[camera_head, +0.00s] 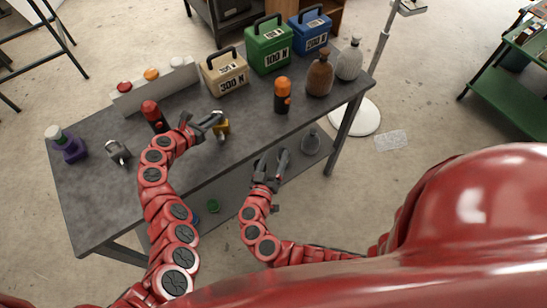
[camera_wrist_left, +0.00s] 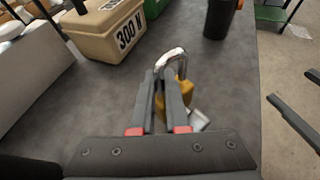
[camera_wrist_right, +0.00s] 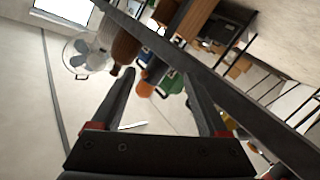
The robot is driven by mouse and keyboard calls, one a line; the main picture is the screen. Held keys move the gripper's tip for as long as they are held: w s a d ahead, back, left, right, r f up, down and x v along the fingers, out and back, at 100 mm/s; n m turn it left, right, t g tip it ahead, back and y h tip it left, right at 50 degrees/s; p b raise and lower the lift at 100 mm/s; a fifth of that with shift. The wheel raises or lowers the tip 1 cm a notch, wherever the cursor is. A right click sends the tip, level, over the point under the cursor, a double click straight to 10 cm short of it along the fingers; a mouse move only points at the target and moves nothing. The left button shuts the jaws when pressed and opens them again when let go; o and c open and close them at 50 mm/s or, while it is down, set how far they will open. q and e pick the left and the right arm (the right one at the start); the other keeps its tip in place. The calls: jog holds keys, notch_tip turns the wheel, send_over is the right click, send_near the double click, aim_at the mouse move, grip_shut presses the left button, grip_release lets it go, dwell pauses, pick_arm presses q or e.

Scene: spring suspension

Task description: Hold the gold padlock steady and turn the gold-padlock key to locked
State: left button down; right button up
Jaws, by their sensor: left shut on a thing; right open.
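The gold padlock (camera_head: 222,129) is on the grey table near its front edge. In the left wrist view its gold body (camera_wrist_left: 181,98) and silver shackle (camera_wrist_left: 172,54) show. My left gripper (camera_head: 212,119) is shut on the padlock, with its fingertips at the shackle (camera_wrist_left: 165,72). A small silver piece (camera_wrist_left: 199,121), apparently the key, sticks out beside the body; its turn angle cannot be told. My right gripper (camera_head: 273,158) is open and empty, off the table's front edge, apart from the padlock. It also shows in its own wrist view (camera_wrist_right: 159,76).
A tan 300 N box (camera_head: 225,75), green box (camera_head: 268,48) and blue box (camera_head: 310,31) stand at the back. An orange-topped black canister (camera_head: 282,96) stands right of the padlock. A silver padlock (camera_head: 117,152) lies left. The tabletop between padlock and canister is clear.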

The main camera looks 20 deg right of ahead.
jog(key=shift+r, duration=0.15)
jog(key=c, duration=0.7)
jog(key=shift+r+n+t, duration=0.15)
jog(key=shift+n+t, duration=0.15)
jog(key=shift+n, duration=0.3)
jog(key=shift+c, duration=0.5)
jog(key=n, duration=0.2)
jog(key=n+y, duration=1)
jog(key=n, duration=1.6)
send_near(221, 142)
jog(key=x, duration=0.8)
jog(key=shift+w, duration=0.4)
